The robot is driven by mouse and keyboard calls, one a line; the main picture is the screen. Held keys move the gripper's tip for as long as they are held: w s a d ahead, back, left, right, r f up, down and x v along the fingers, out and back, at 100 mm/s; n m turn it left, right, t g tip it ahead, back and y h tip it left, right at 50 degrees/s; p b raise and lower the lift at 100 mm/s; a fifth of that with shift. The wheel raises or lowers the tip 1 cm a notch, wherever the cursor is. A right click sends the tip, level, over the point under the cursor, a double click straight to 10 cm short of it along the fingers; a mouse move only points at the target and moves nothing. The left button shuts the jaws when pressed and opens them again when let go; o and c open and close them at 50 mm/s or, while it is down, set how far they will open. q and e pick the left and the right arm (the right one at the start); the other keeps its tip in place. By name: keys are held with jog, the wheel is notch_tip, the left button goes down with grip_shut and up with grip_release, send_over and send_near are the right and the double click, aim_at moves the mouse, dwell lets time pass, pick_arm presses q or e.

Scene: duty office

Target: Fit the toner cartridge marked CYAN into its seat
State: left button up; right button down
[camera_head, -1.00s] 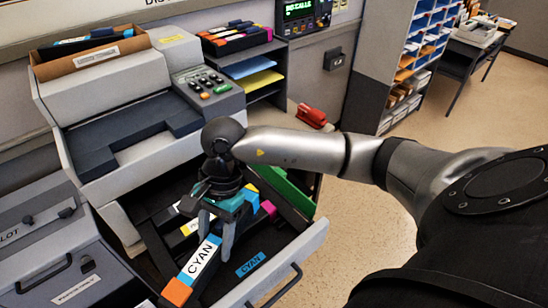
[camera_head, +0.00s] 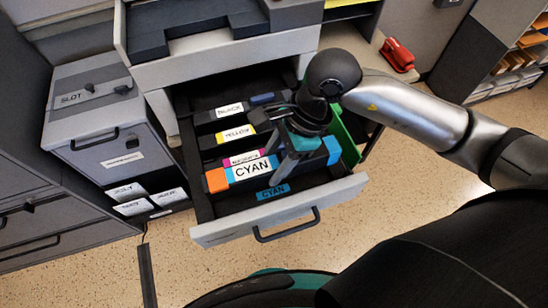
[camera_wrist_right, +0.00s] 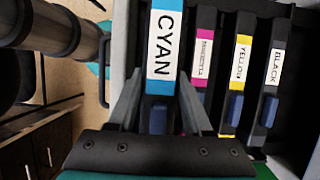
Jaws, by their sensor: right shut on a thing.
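The cyan toner cartridge (camera_head: 252,171) is a long dark block with a white CYAN label, an orange end and a blue end. My right gripper (camera_head: 300,158) is shut on it, fingers on either side, over the open drawer (camera_head: 210,231). In the right wrist view the cartridge (camera_wrist_right: 161,45) sits between the fingers (camera_wrist_right: 158,88) and looks nearer than its neighbours. A blue CYAN seat label (camera_head: 272,191) shows in front of it. The cartridge hides its seat, so I cannot tell whether its underside touches. My left gripper is out of view.
Black (camera_head: 228,111), yellow (camera_head: 233,135) and magenta (camera_head: 241,158) cartridges lie in rows behind the cyan one. A green flap (camera_head: 345,135) stands at the drawer's right side. A grey slotted cabinet (camera_head: 95,115) is left, a red stapler (camera_head: 397,54) at back right.

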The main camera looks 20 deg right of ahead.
jog(key=shift+f+b, duration=2)
jog(key=shift+f, duration=1.3)
jog(key=shift+f+b, duration=1.3)
jog(key=shift+c, duration=1.2)
grip_release()
jog(key=shift+r+p, duration=3.25)
jog(key=shift+r, duration=1.25)
